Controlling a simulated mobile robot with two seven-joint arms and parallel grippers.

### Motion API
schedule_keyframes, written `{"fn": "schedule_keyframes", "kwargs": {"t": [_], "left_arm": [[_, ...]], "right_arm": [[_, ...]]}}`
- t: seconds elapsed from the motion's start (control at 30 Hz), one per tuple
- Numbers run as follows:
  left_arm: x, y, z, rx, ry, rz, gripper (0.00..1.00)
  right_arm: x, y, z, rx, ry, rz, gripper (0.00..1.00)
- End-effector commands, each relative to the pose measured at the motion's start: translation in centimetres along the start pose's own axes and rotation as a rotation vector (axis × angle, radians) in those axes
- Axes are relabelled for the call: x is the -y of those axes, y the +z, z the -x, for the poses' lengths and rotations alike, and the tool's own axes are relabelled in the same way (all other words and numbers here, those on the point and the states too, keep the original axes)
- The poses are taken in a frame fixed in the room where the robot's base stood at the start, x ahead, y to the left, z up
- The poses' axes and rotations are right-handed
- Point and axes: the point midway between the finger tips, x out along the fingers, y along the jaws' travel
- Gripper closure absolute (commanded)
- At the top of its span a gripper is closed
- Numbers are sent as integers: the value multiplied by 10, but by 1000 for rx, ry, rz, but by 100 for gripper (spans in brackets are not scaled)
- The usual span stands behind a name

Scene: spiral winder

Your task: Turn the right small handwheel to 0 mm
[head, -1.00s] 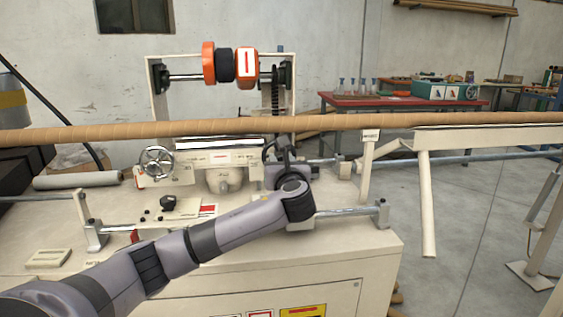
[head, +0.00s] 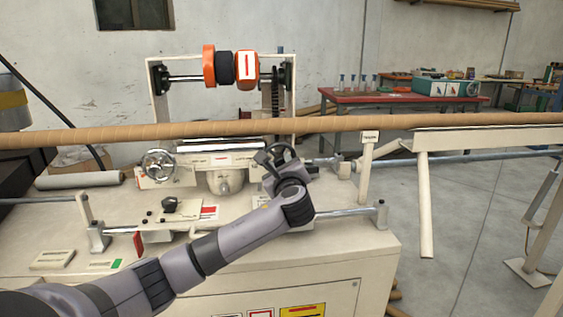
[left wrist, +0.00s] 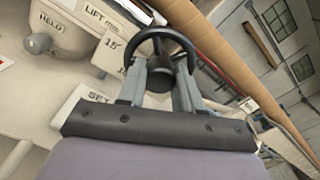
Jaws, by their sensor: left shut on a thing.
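The right small handwheel (head: 284,152) is a black ring with a hub, at the right end of the cream winder's control block. It also shows in the left wrist view (left wrist: 160,38), tilted in the picture, with its ring past my fingertips. My left gripper (head: 270,165) is shut on the handwheel, with its two grey fingers (left wrist: 161,75) on either side of its dark middle part. The fingers and wrist hide part of the wheel. My right gripper is not in view.
A silvery left handwheel (head: 159,165) stands on the same block. A long brown tube (head: 200,131) runs across just behind the wheels. A cream post (head: 366,170) stands to the right. The machine's front top (head: 340,240) has free room.

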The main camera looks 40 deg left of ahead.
Motion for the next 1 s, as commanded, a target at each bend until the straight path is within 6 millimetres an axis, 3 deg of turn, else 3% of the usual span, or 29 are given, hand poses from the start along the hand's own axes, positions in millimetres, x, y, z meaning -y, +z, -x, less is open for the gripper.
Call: {"fn": "schedule_keyframes", "kwargs": {"t": [0.6, 1.0], "left_arm": [[-2, 4, -1, 10, -2, 579, 96], [-3, 4, -2, 12, -2, 821, 96]], "right_arm": [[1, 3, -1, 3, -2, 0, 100], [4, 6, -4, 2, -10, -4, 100]]}}
